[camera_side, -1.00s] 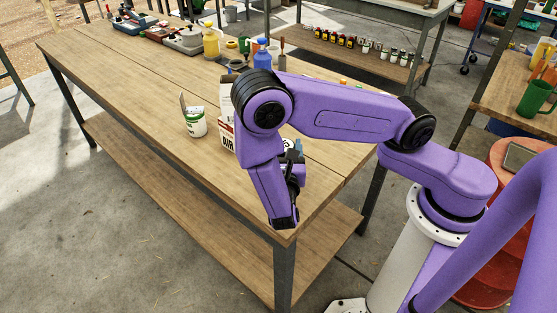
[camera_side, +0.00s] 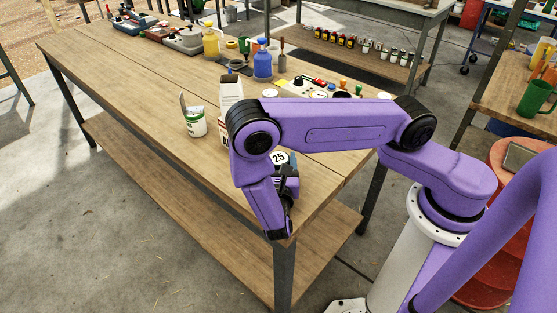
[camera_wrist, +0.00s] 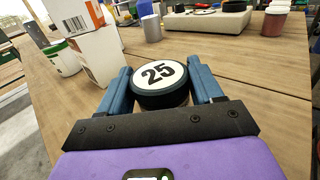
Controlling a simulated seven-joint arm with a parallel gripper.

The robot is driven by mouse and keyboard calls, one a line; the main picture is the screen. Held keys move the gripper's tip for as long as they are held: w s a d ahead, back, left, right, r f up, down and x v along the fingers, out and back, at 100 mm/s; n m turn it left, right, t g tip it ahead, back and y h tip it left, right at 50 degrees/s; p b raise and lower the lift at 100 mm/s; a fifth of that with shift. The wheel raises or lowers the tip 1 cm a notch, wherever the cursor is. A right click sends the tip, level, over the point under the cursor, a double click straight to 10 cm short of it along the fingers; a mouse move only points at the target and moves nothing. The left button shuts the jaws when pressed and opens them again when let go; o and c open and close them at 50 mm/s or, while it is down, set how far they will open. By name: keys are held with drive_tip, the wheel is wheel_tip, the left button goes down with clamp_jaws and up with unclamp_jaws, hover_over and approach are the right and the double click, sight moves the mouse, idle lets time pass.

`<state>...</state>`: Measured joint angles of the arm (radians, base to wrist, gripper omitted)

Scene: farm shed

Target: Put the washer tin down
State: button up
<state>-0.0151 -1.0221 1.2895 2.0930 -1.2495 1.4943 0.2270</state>
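The washer tin (camera_wrist: 160,85) is a round, dark tin with a white lid marked "25". In the wrist view it sits between the two blue fingers of my gripper (camera_wrist: 160,88), which touch it on both sides, so my gripper is shut on it. In the side view the tin's lid (camera_side: 279,158) shows beside my purple wrist, over the near end of the workbench (camera_side: 322,172). My arm hides part of the tin there. I cannot tell whether its base touches the bench top.
A blue bottle (camera_side: 262,64) and a pale instrument box (camera_side: 300,88) stand farther back. The bench's near edge is close; bare wood lies around the tin.

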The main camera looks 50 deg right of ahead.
drive_tip(key=o, duration=0.4)
drive_tip(key=shift+o, duration=0.2)
drive_tip(key=shift+r, duration=0.1)
drive_tip(key=shift+s+a, duration=0.1)
drive_tip(key=shift+a, duration=0.05)
drive_tip(key=v, duration=1.1)
drive_tip(key=shift+s+a, duration=0.2)
drive_tip(key=shift+a, duration=0.05)
drive_tip(key=d+r+m+g, duration=0.1)
drive_tip(key=r+m+g, duration=0.1)
drive_tip(key=g, duration=0.1)
drive_tip(key=s+d+r+m+g, duration=0.1)
drive_tip(key=r+m, duration=0.1)
drive_tip(key=shift+d, duration=0.3)
drive_tip(key=s+d+r+m+g+y, duration=0.3)
drive_tip(key=s+d+r+m+y, duration=0.1)
drive_tip(key=s+r+y, duration=0.2)
drive_tip(key=s+d+r+m+g+y, duration=0.3)
drive_tip(key=s+r+m+g+y, duration=0.1)
drive_tip(key=s+r+m+y, duration=0.1)
drive_tip(key=s+r+y, duration=0.1)
drive_tip(key=s+y, duration=0.1)
drive_tip(key=y, duration=0.1)
drive_tip(key=shift+s+d+m+g, duration=0.3)
drive_tip(key=shift+s+d, duration=0.1)
